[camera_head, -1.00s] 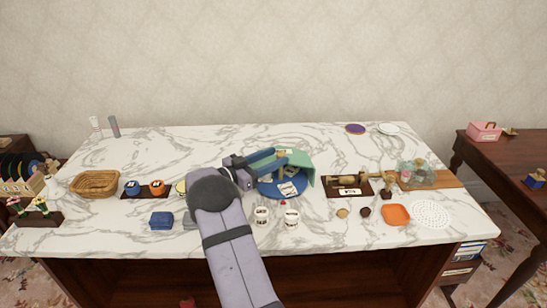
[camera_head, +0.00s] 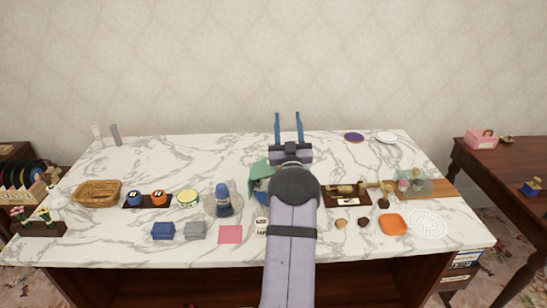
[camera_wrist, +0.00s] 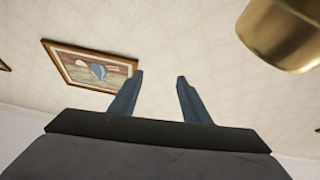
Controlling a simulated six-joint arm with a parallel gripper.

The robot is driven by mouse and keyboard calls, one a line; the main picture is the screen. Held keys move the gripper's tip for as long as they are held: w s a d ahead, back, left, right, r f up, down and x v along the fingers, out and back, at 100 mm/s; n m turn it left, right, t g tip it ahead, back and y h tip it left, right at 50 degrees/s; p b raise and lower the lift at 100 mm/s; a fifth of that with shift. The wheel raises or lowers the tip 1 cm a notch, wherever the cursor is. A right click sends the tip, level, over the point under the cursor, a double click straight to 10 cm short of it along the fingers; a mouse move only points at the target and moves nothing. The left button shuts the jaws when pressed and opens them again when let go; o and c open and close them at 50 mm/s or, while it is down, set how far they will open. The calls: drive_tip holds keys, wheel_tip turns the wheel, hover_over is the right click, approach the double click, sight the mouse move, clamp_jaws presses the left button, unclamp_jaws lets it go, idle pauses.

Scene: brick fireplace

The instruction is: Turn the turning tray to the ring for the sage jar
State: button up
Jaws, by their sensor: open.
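The turning tray (camera_head: 257,186) is mostly hidden behind my arm in the head view. Only a little of its blue left side shows. A green screen (camera_head: 261,170) stands over it, showing just left of my arm. A small white labelled jar (camera_head: 262,227) stands in front of the tray, left of my arm; its label is too small to read. The ring for the sage jar cannot be made out. My gripper (camera_head: 288,118) is open and empty, raised beyond the tray. In the wrist view its fingers (camera_wrist: 160,90) are apart, facing the wall.
Left of the tray stand a blue bottle (camera_head: 223,200), a yellow-rimmed tin (camera_head: 187,197) and a basket (camera_head: 97,193). A pink square (camera_head: 230,234) lies in front. On the right are an orange dish (camera_head: 393,224) and a glass cover (camera_head: 412,183). The back of the tabletop is mostly clear.

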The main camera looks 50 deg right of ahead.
drive_tip(key=s+a+f+n+y, duration=0.2)
drive_tip(key=f+y, duration=0.2)
drive_tip(key=s+a+f+n+y+p, duration=0.1)
drive_tip(key=s+a+f+n+y, duration=0.1)
drive_tip(key=f+y, duration=0.2)
drive_tip(key=s+a+f+n+t+y, duration=0.1)
drive_tip(key=s+a+f+y, duration=0.1)
drive_tip(key=f+y, duration=0.2)
drive_tip(key=shift+a+f+n+y, duration=0.2)
drive_tip(key=shift+a+n+y, duration=0.2)
drive_tip(key=shift+y, duration=0.2)
drive_tip(key=shift+w+d+p, duration=0.25)
drive_tip(key=shift+w+p, duration=0.1)
drive_tip(key=shift+w, duration=0.85)
drive_tip(key=shift+w+d+p, duration=0.2)
drive_tip(key=shift+w+p, duration=0.1)
drive_tip(key=shift+w, duration=0.95)
drive_tip(key=shift+w+d+p, duration=0.25)
drive_tip(key=shift+w+p, duration=0.1)
drive_tip(key=shift+w, duration=0.85)
clamp_jaws()
